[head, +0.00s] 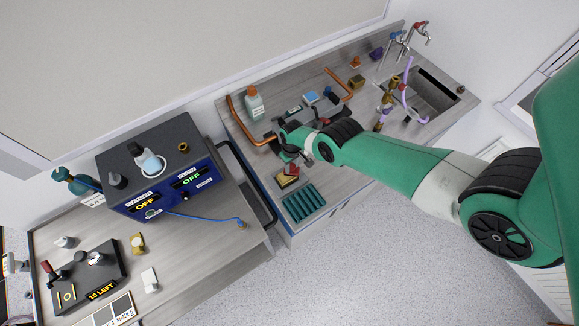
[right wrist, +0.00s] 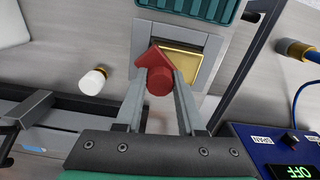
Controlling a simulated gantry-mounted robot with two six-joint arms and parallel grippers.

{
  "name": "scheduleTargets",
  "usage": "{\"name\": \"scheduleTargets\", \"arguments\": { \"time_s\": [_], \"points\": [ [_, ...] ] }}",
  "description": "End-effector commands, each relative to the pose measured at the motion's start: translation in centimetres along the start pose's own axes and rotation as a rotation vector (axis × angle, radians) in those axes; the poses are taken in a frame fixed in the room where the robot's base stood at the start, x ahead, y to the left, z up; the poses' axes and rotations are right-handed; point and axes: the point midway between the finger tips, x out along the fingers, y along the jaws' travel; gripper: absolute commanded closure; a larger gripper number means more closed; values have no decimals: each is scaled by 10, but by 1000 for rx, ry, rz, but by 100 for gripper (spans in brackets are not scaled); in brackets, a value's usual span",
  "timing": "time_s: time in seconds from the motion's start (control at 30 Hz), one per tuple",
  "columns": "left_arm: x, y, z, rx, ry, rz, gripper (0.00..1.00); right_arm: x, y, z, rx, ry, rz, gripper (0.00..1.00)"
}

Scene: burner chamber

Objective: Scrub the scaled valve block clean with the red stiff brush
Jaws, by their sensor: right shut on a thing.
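My right gripper (head: 290,163) is shut on the red brush (head: 294,169) above the left part of the sink counter. In the right wrist view the brush (right wrist: 158,82) sits between the two fingers (right wrist: 160,92); its bristles are hard to make out. A gold-coloured block (right wrist: 182,63), which looks like the valve block, lies in a grey square frame just beyond the brush. It also shows in the head view (head: 286,181), partly under the brush. I cannot tell whether the brush touches it. My left gripper is in neither view.
A teal ribbed tray (head: 304,202) lies beside the block, near the counter's front edge. A white-capped bottle (head: 253,103) and copper pipes (head: 341,80) stand farther back. A blue control box (head: 160,170) is on the left bench. The sink (head: 432,98) is at right.

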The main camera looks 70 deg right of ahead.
Motion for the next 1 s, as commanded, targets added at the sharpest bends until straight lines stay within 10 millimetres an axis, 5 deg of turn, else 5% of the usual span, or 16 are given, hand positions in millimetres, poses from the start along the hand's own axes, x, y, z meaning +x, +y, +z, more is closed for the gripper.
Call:
{"name": "scheduleTargets", "arguments": {
  "time_s": [0.6, 1.0],
  "points": [
    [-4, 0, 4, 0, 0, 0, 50, 0, -44, -4, -2, -1, 0, 100],
    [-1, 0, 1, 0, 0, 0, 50, -5, -46, -4, 0, 0, 0, 100]
  ]
}}
